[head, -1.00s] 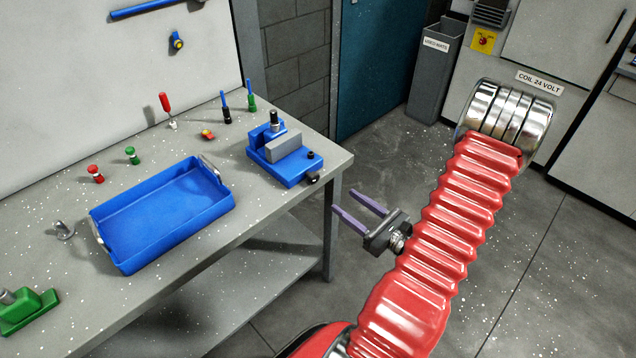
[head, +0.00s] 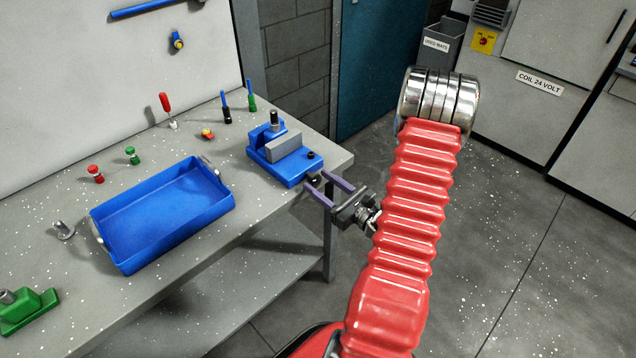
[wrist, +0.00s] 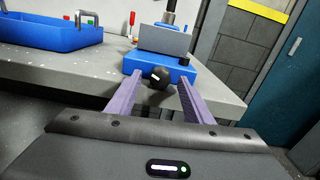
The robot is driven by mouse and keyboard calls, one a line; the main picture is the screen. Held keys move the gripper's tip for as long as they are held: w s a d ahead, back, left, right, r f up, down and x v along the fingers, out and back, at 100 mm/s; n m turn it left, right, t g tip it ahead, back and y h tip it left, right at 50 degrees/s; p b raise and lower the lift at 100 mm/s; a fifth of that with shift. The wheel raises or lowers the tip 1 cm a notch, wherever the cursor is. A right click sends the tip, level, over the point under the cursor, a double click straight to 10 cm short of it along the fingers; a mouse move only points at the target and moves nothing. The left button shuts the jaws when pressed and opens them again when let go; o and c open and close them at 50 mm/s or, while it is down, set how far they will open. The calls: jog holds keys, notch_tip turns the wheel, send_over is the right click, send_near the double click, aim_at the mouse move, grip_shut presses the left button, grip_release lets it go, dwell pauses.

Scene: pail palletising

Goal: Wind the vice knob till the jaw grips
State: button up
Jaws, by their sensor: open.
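The blue vice (head: 284,164) with its grey jaw block (head: 284,147) stands on the bench near the right front corner. Its black knob (head: 314,178) faces the front edge, and in the wrist view the knob (wrist: 158,76) shows a white mark. My gripper (head: 331,187) is open, with purple fingers pointing at the vice. In the wrist view my gripper (wrist: 159,84) has one finger on each side of the knob, with gaps to both. I cannot tell how far the tips reach along it. A gap between the vice jaws is not clear.
A blue tray (head: 130,262) with metal handles stands left of the vice on the grey bench (head: 262,215). Red, green and blue-handled tools stand behind. The floor (head: 500,240) right of the bench is clear.

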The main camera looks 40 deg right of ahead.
jog(key=shift+w, duration=0.5)
jog(key=shift+c, duration=0.6)
jog(key=c, duration=1)
